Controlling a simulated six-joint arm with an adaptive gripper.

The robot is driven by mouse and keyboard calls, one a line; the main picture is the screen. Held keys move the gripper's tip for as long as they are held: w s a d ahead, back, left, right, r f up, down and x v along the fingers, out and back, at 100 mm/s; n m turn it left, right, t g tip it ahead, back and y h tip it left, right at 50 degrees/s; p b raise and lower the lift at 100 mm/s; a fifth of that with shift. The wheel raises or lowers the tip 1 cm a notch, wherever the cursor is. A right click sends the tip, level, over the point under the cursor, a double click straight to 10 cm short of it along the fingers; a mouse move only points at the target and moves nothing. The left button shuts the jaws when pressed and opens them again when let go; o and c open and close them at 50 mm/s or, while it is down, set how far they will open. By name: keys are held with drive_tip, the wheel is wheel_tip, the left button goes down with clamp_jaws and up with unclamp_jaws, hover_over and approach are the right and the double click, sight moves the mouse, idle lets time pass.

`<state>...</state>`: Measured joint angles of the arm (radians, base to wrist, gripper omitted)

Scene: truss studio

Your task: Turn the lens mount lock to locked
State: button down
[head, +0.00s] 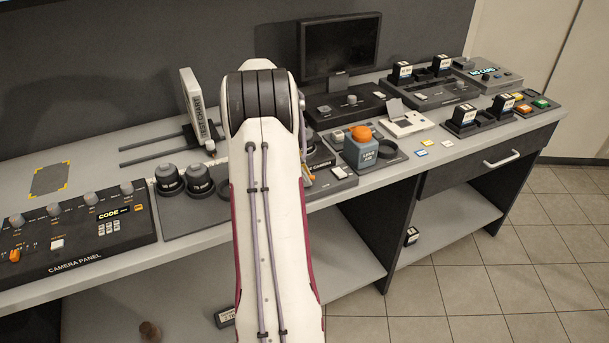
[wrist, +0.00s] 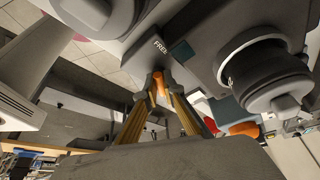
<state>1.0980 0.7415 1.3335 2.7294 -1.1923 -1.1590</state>
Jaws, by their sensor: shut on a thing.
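The lens mount lock shows in the wrist view as a small orange lever (wrist: 158,84) below a dark plate reading FREE (wrist: 160,47). My gripper (wrist: 160,90) has its yellow fingers closed together around this lever. In the head view, the camera unit (head: 342,172), with part of the word CAMERA readable, stands just right of my arm. Whether the lever has turned away from FREE cannot be told.
A round grey lens part (wrist: 270,75) stands close right of the fingers in the wrist view. In the head view, a blue lens block (head: 361,152) with an orange top is right of the camera unit. A camera panel (head: 75,235) and dark lens caps (head: 168,179) lie left of my arm.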

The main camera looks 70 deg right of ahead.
drive_tip(key=shift+m, duration=0.3)
drive_tip(key=shift+d+m+y, duration=0.1)
drive_tip(key=shift+m+y, duration=0.45)
drive_tip(key=shift+m, duration=0.75)
drive_tip(key=shift+d+m+y, duration=0.1)
drive_tip(key=shift+m+y, duration=0.45)
drive_tip(key=shift+m, duration=0.75)
drive_tip(key=c, duration=2.1)
unclamp_jaws()
drive_tip(key=shift+c, duration=0.2)
drive_tip(key=shift+r, duration=0.15)
drive_tip(key=v, duration=1.1)
drive_tip(key=shift+w+r, duration=0.2)
drive_tip(key=shift+r, duration=0.05)
